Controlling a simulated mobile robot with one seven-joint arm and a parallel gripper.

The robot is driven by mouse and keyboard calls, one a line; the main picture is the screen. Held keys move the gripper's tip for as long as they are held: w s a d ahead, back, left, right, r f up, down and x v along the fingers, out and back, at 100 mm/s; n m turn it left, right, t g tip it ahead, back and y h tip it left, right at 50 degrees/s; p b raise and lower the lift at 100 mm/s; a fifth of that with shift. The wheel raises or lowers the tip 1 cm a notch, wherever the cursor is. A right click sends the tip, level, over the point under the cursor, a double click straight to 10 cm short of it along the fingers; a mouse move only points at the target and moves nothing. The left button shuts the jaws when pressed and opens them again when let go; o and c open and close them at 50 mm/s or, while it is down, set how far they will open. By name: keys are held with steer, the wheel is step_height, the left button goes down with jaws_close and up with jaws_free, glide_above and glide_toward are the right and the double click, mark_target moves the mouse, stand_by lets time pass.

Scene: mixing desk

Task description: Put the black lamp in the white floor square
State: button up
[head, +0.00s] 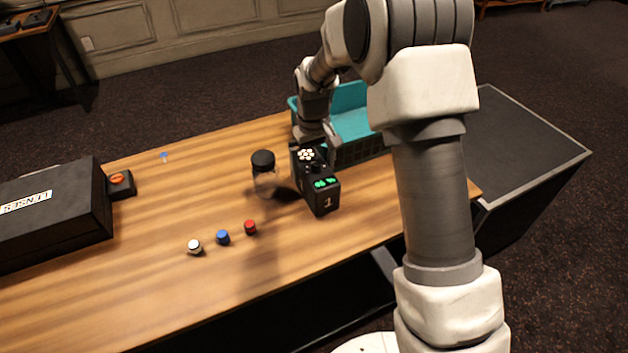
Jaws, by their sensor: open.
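No thing here is plainly marked as a lamp. My gripper (316,137) is just behind and above this device, pointing down. Its fingers are small and partly hidden, and I see nothing held in it. I cannot tell if it touches the device. No white floor square can be made out.
A black-lidded clear jar (264,175) stands left of the device. A teal basket (352,122) is behind it. White (195,246), blue (223,237) and red (250,227) knobs lie in front. A black "LENSES" case (60,215) and a red-orange button box (121,184) are at left.

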step_height(320, 180, down, 4)
steer(key=shift+d+r, duration=0.1)
steer(key=shift+r, duration=0.15)
jaws_close()
steer(key=shift+w+r, duration=0.1)
